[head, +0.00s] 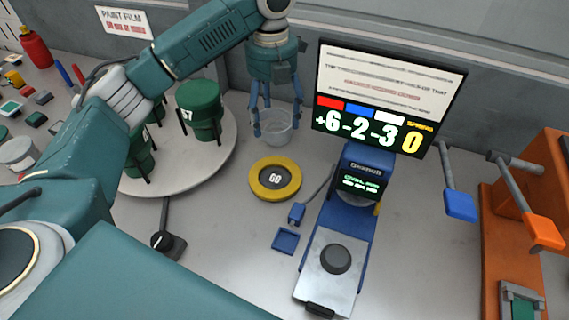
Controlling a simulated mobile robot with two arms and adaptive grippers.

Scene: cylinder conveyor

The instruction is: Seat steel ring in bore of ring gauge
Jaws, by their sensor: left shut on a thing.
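My left gripper (277,122) comes down from the top, its blue fingers shut around a pale grey, open-topped round piece, which I take to be the steel ring (277,132). It is upright, behind the ring gauge and apart from it. I cannot tell whether it touches the table. The ring gauge (257,188) is a yellow ring lying flat on the grey table, with a dark centre marked "GO". No part stands on the gauge. My right gripper is not in view.
A round white turntable (215,160) with green cylinders (203,108) stands left of the gripper. A blue gauge stand (345,228) with a display screen (390,95) stands to the right. A small blue tray (286,241) lies in front of the gauge. An orange fixture (495,235) is far right.

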